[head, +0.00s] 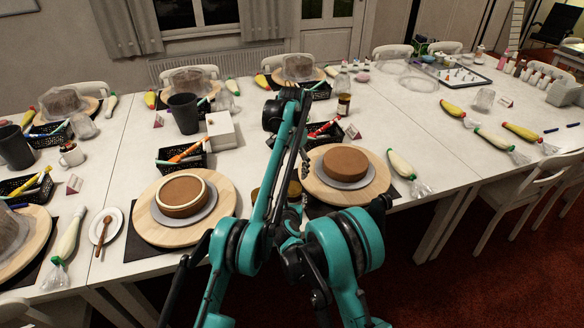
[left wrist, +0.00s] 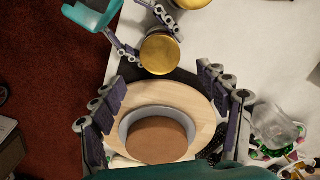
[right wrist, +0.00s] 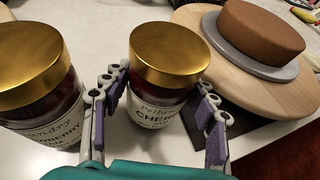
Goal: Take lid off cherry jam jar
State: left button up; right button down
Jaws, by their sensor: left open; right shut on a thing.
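The cherry jam jar (right wrist: 155,108) stands upright on the table in the right wrist view, with a gold lid (right wrist: 170,52) on top. Its label partly reads "CHER". My right gripper (right wrist: 160,92) is shut on the jar's body below the lid, one finger on each side. In the left wrist view, the cherry jar's gold lid (left wrist: 160,54) shows from above. My left gripper (left wrist: 163,82) is open and empty, its fingers spread to either side of a cake board, with the gold lid beyond the fingertips. Arm links hide much of the jar in the head view.
A second gold-lidded jar (right wrist: 38,85) stands just left of the cherry jar. A brown cake (right wrist: 262,32) on a wooden board (right wrist: 190,18) is close on the right. Another cake (head: 181,194), a black basket (head: 180,158) and a bottle (head: 343,95) stand around the table.

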aim_at(292, 187)
pick_arm(q)
jog(key=m, duration=1.5)
jog(key=shift+m, duration=0.4)
jog(key=shift+w+f, duration=0.1)
jog(key=shift+f, duration=0.65)
notch_tip(292, 187, down, 6)
jog(key=shift+f, duration=0.25)
